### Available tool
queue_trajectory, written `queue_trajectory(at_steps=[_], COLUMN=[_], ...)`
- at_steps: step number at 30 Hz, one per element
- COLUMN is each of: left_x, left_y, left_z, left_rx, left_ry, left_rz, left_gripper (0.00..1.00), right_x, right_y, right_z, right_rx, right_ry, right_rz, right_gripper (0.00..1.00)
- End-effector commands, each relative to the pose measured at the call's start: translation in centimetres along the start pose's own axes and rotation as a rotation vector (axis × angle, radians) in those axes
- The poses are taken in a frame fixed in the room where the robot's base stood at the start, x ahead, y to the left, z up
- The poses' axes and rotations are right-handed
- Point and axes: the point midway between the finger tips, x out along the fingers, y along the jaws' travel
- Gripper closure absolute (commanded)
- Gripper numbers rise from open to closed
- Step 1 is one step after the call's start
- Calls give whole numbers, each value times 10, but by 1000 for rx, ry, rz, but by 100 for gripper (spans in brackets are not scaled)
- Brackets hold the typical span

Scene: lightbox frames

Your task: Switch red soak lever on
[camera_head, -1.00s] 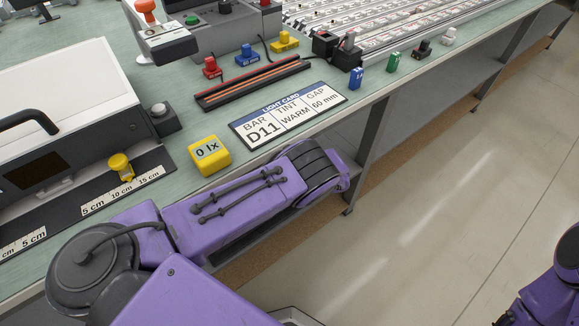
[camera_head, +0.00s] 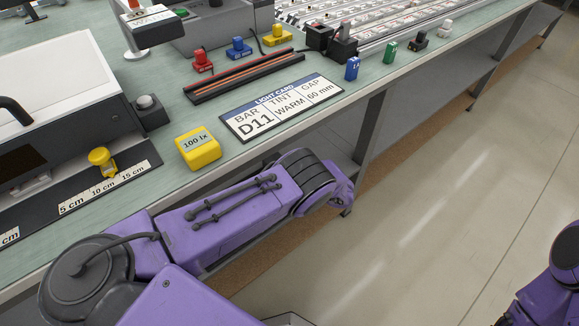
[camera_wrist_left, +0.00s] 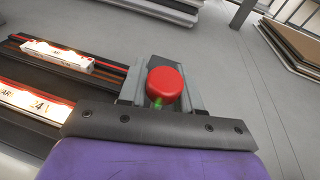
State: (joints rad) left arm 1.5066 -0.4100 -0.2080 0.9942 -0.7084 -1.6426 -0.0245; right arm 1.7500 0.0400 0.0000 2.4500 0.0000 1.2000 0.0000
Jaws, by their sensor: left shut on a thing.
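A round red knob (camera_wrist_left: 165,82), which looks like the top of the red lever, sits between the fingers of my left gripper (camera_wrist_left: 164,88) in the left wrist view. The gripper is shut on it. A small green glow (camera_wrist_left: 157,103) shows just below the knob. The lever's shaft and base are hidden, so its angle cannot be told. In the head view my left arm (camera_head: 235,210) reaches along the bench's front edge, and its gripper is out of sight. Only part of my right arm (camera_head: 555,275) shows at the right edge; its gripper is not visible.
A yellow block reading 100 lx (camera_head: 198,147) and a light card (camera_head: 282,107) lie on the bench near my left arm. Red (camera_head: 202,62), blue and yellow blocks stand behind. Lit bars (camera_wrist_left: 57,56) lie left of the knob. The floor (camera_head: 450,200) is clear.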

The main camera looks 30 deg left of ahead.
Motion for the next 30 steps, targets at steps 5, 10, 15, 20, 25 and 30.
queue_trajectory(at_steps=[5, 10, 15, 20, 25, 30], left_x=[0, 0, -8, -42, -81, -102], left_y=[0, 0, 0, 0, 0, 0], left_z=[0, 0, 0, -1, -1, -1], left_rx=[0, 0, 1, 0, 1, 0], left_ry=[1, 1, 3, 5, 4, 1], left_rz=[0, 0, 0, 0, 0, 0], left_gripper=[47, 47, 47, 47, 47, 47], right_x=[0, 0, 0, 0, 3, 6], right_y=[0, 0, 0, 0, 0, 0], right_z=[0, 0, 0, 0, 1, 2], right_rx=[0, 0, 0, 0, 0, 0], right_ry=[0, 0, 0, 0, 0, 0], right_rz=[0, 0, 0, 0, 0, 0], right_gripper=[46, 46, 46, 46, 46, 46])
